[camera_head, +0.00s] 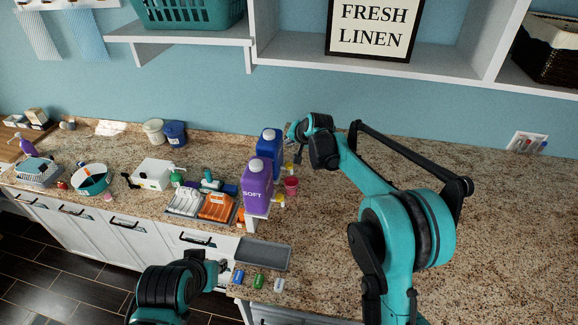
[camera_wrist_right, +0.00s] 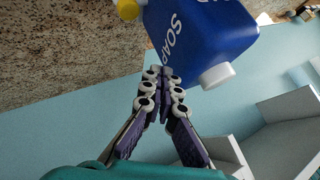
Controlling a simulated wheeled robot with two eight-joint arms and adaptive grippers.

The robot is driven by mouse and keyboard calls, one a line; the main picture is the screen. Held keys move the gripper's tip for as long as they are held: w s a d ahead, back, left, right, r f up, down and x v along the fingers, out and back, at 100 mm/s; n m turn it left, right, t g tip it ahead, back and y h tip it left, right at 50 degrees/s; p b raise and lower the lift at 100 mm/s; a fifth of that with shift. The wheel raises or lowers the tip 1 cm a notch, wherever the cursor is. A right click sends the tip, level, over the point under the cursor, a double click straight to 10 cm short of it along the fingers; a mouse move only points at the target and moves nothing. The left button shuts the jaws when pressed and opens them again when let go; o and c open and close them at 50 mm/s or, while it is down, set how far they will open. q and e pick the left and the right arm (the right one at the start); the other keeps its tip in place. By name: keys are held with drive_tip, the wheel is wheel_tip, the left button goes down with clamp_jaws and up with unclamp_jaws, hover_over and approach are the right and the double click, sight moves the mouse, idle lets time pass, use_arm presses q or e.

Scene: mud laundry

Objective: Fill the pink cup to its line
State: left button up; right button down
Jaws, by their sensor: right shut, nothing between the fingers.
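The pink cup (camera_head: 291,186) stands upright on the counter, just right of two large jugs; how full it is cannot be seen. The blue soap jug (camera_head: 269,143) stands behind the purple jug marked SOFT (camera_head: 257,190). Each has a yellow tap low on its right side. My right gripper (camera_head: 290,137) is behind and just right of the blue jug's top. In the right wrist view the right gripper (camera_wrist_right: 165,82) is shut and empty, its tips close to the blue jug (camera_wrist_right: 200,40); contact is unclear. My left gripper (camera_head: 220,268) is near the counter's front edge, its fingers unclear.
A grey tray (camera_head: 263,254) lies at the counter's front, with several small coloured items before it. An organiser with orange and white compartments (camera_head: 216,207) is left of the jugs. Shelves (camera_head: 290,50) hang above. The counter right of the cup is largely bare.

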sight(290, 166)
wheel_tip(290, 166, down, 8)
drive_tip(key=b, duration=0.4)
drive_tip(key=shift+r, duration=0.2)
drive_tip(key=shift+f+b, duration=0.1)
drive_tip(key=shift+b, duration=0.25)
idle(0.8)
drive_tip(key=shift+f+b, duration=0.3)
drive_tip(key=shift+f+b, duration=0.45)
drive_tip(key=shift+f, duration=0.05)
idle(5.1)
